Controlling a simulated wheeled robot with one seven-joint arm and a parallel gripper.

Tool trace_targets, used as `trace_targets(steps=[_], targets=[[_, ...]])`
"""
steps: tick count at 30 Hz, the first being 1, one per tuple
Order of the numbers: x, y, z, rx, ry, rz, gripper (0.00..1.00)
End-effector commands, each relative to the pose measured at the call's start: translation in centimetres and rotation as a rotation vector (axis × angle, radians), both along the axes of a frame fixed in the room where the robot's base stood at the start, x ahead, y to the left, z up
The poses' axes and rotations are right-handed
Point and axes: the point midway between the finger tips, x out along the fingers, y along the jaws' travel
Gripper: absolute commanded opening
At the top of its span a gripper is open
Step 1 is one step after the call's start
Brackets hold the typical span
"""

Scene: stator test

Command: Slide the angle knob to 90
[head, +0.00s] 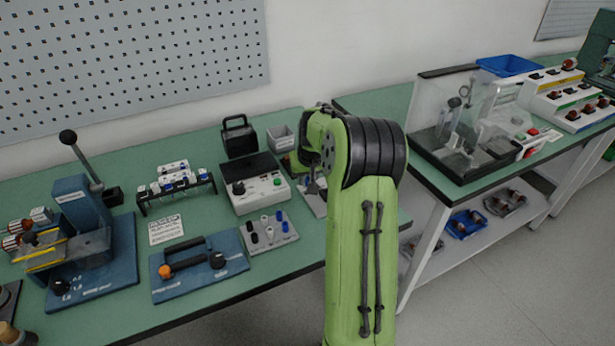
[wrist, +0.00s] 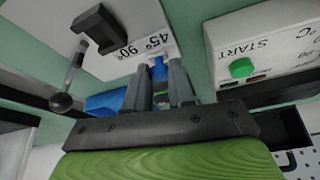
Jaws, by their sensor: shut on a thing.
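A pale angle panel (wrist: 120,62) shows in the wrist view with "45°" and "90°" printed upside down along its edge. A small blue knob (wrist: 157,68) sits at that edge beside the labels. My gripper (wrist: 158,76) is shut on the blue knob, one grey finger on each side. The fingers hide most of the knob, so its exact setting cannot be told. In the head view my gripper (head: 313,183) points down over the pale panel (head: 315,206), mostly hidden behind my green arm.
A control box (head: 258,188) with a green START button (wrist: 241,68) stands close beside the panel. A black block (wrist: 97,27) and a ball-ended lever (wrist: 62,101) are on the panel's other side. A knob board (head: 270,236) and blue plate (head: 200,268) lie to the left.

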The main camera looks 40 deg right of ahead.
Motion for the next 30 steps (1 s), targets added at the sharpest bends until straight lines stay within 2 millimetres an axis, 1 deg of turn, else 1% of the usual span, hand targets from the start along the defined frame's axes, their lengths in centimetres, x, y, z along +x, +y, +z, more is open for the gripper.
trace_targets(steps=[6,13,20,21,23,24,25,26,30], targets=[[-0.1,-0.2,0.0,0.001,0.001,-0.001,0.0],[-0.8,-2.7,0.2,0.0,0.001,-0.001,0.0],[-0.9,-2.9,0.0,-0.002,0.0,-0.003,0.0],[-0.9,-2.9,0.0,-0.003,-0.001,-0.004,0.27],[-0.9,-2.9,0.0,-0.003,0.0,-0.004,0.37],[-0.9,-2.9,0.0,-0.003,0.0,-0.004,0.43],[-0.9,-2.8,0.0,-0.002,0.0,-0.004,0.47],[-0.9,-2.8,0.0,-0.002,0.0,-0.003,0.49],[-0.8,-2.8,0.0,-0.002,0.0,-0.002,0.49]])
